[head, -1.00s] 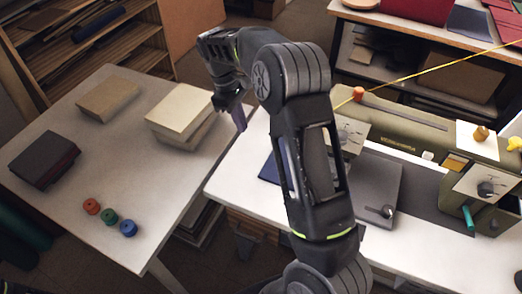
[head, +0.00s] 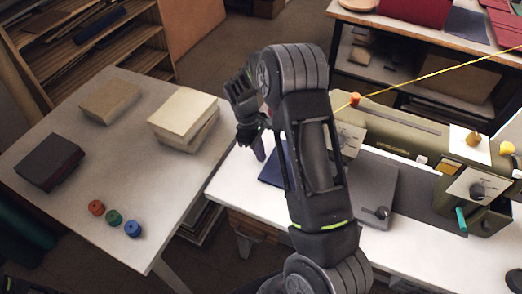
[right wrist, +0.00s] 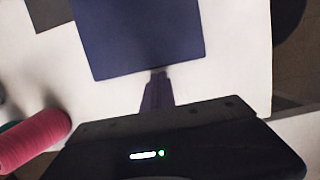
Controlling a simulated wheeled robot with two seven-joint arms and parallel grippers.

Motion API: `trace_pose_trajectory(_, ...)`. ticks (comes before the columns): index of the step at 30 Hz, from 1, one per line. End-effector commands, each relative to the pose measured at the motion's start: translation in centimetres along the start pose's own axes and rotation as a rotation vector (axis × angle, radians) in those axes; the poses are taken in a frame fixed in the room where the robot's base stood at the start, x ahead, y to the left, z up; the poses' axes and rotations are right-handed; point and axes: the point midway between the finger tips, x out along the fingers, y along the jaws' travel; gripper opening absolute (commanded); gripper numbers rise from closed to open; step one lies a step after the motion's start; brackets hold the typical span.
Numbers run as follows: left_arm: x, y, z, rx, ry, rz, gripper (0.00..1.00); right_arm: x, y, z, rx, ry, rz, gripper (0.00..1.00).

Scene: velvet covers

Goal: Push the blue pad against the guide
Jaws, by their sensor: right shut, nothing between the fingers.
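The blue pad (head: 271,170) lies flat on the white table, partly hidden by my right arm in the head view. It shows as a dark blue rectangle in the right wrist view (right wrist: 140,38). My right gripper (head: 260,155) is shut and empty, pointing down at the pad's left side. In the right wrist view its fingertips (right wrist: 158,78) are at the pad's near edge; I cannot tell if they touch. A grey plate (head: 378,185) with a knob lies right of my arm; I cannot tell whether it is the guide.
A long olive machine (head: 400,138) stands along the table's back. A side table at left holds cream blocks (head: 182,120), a dark book (head: 48,162) and small coloured cylinders (head: 113,217). A pink spool (right wrist: 35,140) is close by in the right wrist view.

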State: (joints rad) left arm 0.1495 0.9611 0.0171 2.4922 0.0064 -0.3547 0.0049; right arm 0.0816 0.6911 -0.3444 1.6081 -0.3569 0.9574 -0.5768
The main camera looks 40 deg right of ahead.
Motion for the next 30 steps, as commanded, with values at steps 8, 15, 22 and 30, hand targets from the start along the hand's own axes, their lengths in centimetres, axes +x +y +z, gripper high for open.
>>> trace_pose_trajectory(8,0.0,0.0,0.0,-0.001,-0.001,-0.001,0.54,0.1,0.0,0.3,0.0,0.0,0.0,0.0)
trace_pose_trajectory(15,0.2,-0.1,0.0,0.0,0.0,0.0,0.54,0.4,0.1,1.5,0.003,0.001,0.0,0.0)
trace_pose_trajectory(22,0.5,-0.1,0.0,0.001,0.001,0.002,0.54,1.4,0.1,5.3,0.002,0.0,0.0,0.0)
trace_pose_trajectory(30,0.4,-0.1,-0.1,0.001,0.001,0.002,0.54,1.4,0.0,5.7,0.0,0.0,0.0,0.0)
